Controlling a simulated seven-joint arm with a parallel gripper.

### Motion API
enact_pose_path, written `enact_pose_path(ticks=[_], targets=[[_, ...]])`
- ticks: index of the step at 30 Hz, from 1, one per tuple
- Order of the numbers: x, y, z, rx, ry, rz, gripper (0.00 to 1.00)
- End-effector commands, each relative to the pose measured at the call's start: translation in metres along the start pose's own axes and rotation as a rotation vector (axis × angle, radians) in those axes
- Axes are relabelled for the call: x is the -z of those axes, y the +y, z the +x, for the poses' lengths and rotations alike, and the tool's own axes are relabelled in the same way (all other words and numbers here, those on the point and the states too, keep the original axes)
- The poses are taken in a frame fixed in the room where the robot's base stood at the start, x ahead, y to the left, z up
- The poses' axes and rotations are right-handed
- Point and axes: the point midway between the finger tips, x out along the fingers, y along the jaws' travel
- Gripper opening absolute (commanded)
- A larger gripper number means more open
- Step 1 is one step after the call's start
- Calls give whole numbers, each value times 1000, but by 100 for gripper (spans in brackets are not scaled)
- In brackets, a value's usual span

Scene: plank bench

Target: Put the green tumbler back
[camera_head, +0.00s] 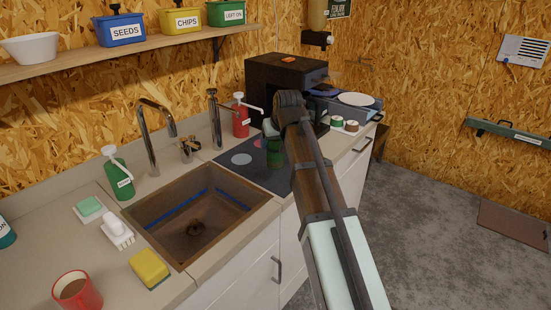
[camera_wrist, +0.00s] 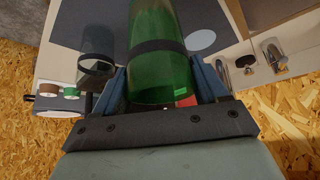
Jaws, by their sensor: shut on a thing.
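The green tumbler (camera_head: 275,160) is over the dark mat (camera_head: 232,173) beside the sink, in the head view. In the wrist view the green tumbler (camera_wrist: 158,75) has a dark band and fills the space between my blue fingers. My gripper (camera_head: 275,140) is shut on it; the arm hides part of it. I cannot tell whether its base touches the mat. The mat bears round spots, a pale blue-grey one (camera_head: 242,159) and a pinkish one partly behind my gripper. A clear tumbler with a dark band (camera_wrist: 96,52) stands beside the green one in the wrist view.
The sink (camera_head: 197,205) with its tall tap lies left of the mat. A red pump bottle (camera_head: 240,118) stands behind the mat, and a black machine (camera_head: 285,80) behind my gripper.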

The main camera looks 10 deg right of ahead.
Motion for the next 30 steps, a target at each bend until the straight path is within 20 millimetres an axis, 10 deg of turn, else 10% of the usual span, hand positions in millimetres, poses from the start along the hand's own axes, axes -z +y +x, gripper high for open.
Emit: enact_pose_path(ticks=[29,30], targets=[[-31,0,49,0,2,0,24],[-31,0,49,0,1,0,74]])
